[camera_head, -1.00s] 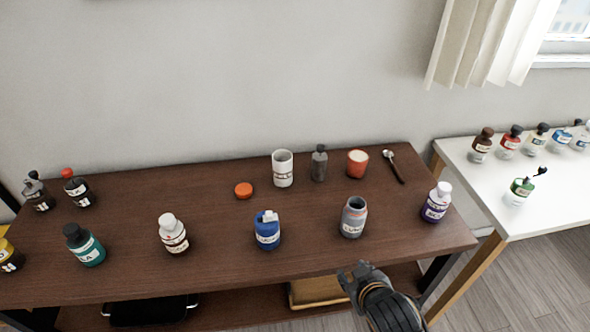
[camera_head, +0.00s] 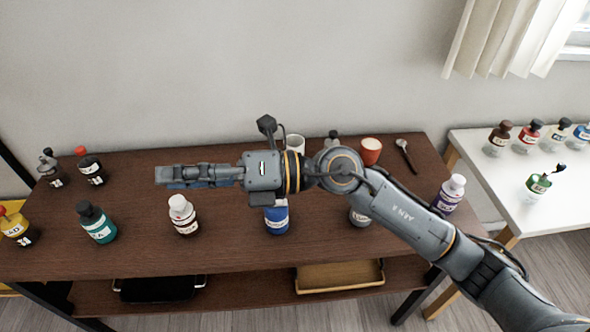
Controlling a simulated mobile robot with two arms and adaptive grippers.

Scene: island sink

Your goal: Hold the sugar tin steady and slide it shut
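Several labelled containers stand on the brown table (camera_head: 330,252), but the labels are too small for me to tell which is the sugar tin. A blue container (camera_head: 277,222) stands at the front middle, its top hidden by my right arm. A grey jar (camera_head: 361,217) to its right is mostly hidden behind the same arm. My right gripper (camera_head: 160,175) reaches leftward above the table, between the teal bottle and the blue container in the picture. Its fingers are seen side-on, so I cannot tell their opening; no held thing shows. My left gripper is not in view.
A white-capped bottle (camera_head: 183,215), teal bottle (camera_head: 97,223) and purple bottle (camera_head: 449,195) stand along the front. A white cup (camera_head: 295,144), red cup (camera_head: 370,151) and spoon (camera_head: 406,156) are at the back. A white table (camera_head: 497,185) with more bottles is right.

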